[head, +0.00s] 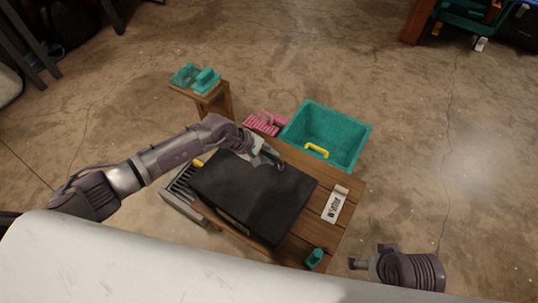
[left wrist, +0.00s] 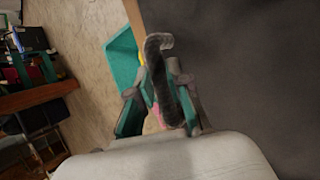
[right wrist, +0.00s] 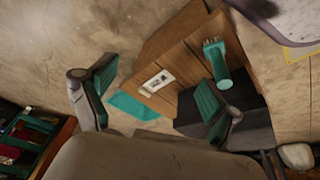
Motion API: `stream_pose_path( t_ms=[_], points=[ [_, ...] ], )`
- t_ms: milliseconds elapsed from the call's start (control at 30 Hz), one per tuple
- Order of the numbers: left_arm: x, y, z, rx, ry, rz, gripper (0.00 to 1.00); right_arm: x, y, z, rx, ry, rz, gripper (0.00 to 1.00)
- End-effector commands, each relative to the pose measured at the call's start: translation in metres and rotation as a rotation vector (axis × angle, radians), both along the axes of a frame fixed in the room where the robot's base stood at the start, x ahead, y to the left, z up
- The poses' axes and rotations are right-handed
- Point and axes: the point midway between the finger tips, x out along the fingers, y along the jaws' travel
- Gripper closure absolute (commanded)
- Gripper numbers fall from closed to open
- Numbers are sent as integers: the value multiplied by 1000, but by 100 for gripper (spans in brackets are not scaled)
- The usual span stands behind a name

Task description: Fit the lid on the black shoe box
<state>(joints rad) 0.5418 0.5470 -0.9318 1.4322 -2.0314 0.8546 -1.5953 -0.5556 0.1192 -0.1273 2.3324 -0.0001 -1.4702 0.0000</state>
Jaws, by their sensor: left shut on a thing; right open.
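A large black slab-like shape, the shoe box with its lid (head: 255,195), lies on the slatted wooden table. Its broad flat black top fills much of the table; I cannot tell the lid apart from the box or how it sits. My left gripper (head: 271,158) is at its far edge. In the left wrist view, the left gripper (left wrist: 160,100) is shut on a dark curled strip (left wrist: 159,65), beside the black surface (left wrist: 250,60). My right gripper (head: 358,263) is open and empty, right of the table. In the right wrist view the box (right wrist: 255,118) is partly behind a finger.
The wooden table (head: 352,190) carries a white lettered sign (head: 335,204) and a small teal object (head: 314,258). A teal bin (head: 345,140) with a yellow handle and a pink rack (head: 265,124) stand beyond. A grey slatted crate (head: 180,190) is left.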

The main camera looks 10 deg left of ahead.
Motion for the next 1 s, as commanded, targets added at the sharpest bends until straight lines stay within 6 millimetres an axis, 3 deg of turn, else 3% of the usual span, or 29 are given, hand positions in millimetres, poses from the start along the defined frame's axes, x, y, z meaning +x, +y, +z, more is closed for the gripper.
stream_pose_path(
  t_ms=[1000],
  points=[
    [0, 0, -18, 1, 0, 1, 100, -7, -1, 9, 1, -6, -4, 11]
  ],
)
